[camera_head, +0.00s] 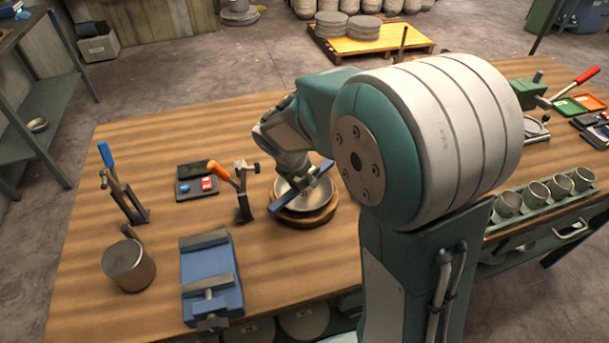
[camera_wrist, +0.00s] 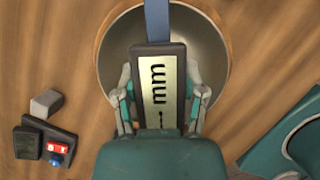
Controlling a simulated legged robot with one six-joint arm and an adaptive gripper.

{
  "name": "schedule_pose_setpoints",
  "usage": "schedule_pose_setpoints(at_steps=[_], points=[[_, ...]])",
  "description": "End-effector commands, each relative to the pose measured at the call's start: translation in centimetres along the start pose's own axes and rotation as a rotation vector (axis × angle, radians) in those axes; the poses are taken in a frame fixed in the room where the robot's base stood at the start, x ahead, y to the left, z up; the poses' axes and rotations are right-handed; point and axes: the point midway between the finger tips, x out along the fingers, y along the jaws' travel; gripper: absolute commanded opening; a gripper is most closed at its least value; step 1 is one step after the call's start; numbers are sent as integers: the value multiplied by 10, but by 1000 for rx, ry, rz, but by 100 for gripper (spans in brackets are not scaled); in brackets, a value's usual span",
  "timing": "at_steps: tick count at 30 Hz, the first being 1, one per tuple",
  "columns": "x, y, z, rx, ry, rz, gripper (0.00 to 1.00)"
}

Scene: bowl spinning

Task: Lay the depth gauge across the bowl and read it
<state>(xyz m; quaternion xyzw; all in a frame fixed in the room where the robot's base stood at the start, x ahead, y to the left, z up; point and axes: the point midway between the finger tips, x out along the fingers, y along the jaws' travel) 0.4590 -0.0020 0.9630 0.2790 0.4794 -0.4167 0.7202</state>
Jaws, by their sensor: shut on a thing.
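The depth gauge (camera_head: 316,181) is a long blue bar over the metal bowl (camera_head: 288,205), which sits on a round wooden base (camera_head: 308,219). In the wrist view, the gauge's dark body (camera_wrist: 158,52) carries a pale display with large "mm" and a small mark; my gripper hides its lower part. The blue bar (camera_wrist: 157,18) crosses the bowl (camera_wrist: 205,30). My gripper (camera_wrist: 161,85) has its fingers closed on both sides of the body. In the head view my gripper (camera_head: 300,178) is above the bowl. I cannot tell whether the bar touches the rim.
An orange-handled clamp (camera_head: 228,180) stands just left of the bowl, near a dark tray (camera_head: 196,180) with small items. A blue vise (camera_head: 211,275), a metal cylinder (camera_head: 128,265) and a blue-handled clamp (camera_head: 118,185) are farther left. A rack of cups (camera_head: 535,194) stands right.

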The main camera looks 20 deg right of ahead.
Motion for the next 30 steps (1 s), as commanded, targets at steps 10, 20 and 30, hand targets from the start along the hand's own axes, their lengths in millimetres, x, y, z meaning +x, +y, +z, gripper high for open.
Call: schedule_pose_setpoints(at_steps=[10, 20, 30], points=[[0, 0, 0, 0, 0, -1, 94], [-9, 0, 0, 0, -2, 1, 94], [-77, 2, 0, -1, -2, 4, 94]])
